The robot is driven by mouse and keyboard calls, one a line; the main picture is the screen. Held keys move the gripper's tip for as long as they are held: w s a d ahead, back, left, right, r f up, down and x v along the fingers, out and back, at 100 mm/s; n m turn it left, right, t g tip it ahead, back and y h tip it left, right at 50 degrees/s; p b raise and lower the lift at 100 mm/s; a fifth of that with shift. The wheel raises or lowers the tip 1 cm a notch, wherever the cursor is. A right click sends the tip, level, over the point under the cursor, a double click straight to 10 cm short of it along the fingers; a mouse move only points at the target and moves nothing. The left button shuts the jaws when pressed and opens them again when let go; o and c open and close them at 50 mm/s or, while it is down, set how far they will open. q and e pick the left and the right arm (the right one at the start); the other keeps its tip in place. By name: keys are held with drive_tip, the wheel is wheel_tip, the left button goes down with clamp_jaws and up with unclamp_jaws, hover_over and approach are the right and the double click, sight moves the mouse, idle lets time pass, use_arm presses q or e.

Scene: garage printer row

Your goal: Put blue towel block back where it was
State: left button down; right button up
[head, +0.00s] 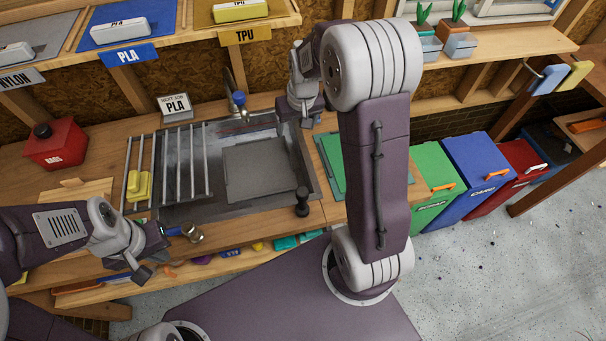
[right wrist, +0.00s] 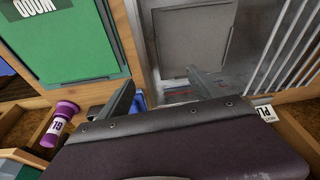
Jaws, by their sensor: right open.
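In the head view a blue towel-like block (head: 550,79) hangs at the far right beside a yellow one (head: 577,75); I cannot tell if it is the task's block. My right gripper (head: 303,114) is over the back right of the sink, far left of that block. In the right wrist view its fingers (right wrist: 164,92) are apart. A small blue object (right wrist: 139,103) shows between them by the sink's edge, mostly hidden by the gripper; I cannot tell what it is. My left gripper (head: 158,252) has its fingers apart near the counter's front left edge.
The sink (head: 312,168) has a grey plate (head: 262,168) and a rack with yellow blocks (head: 139,186) at its left. Green, blue (head: 480,178) and red bins stand right. A purple bottle (right wrist: 60,123) lies nearby.

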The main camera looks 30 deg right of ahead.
sight(301, 191)
drive_tip(key=shift+n+g, duration=0.7)
drive_tip(key=shift+g, duration=0.1)
drive_tip(key=s+a, duration=0.2)
drive_tip(key=s, duration=0.4)
drive_tip(key=s+a+f, duration=0.1)
drive_tip(key=s+a, duration=0.2)
drive_tip(key=s, duration=0.2)
drive_tip(key=s+a+f, duration=0.1)
drive_tip(key=s+a, duration=0.1)
drive_tip(key=s, duration=0.4)
drive_tip(key=shift+s+a+f, duration=0.2)
drive_tip(key=shift+s+a, duration=0.05)
drive_tip(key=shift+s, duration=0.1)
drive_tip(key=shift+s+d+f, duration=0.1)
drive_tip(key=shift+s, duration=0.05)
drive_tip(key=shift+w, duration=0.2)
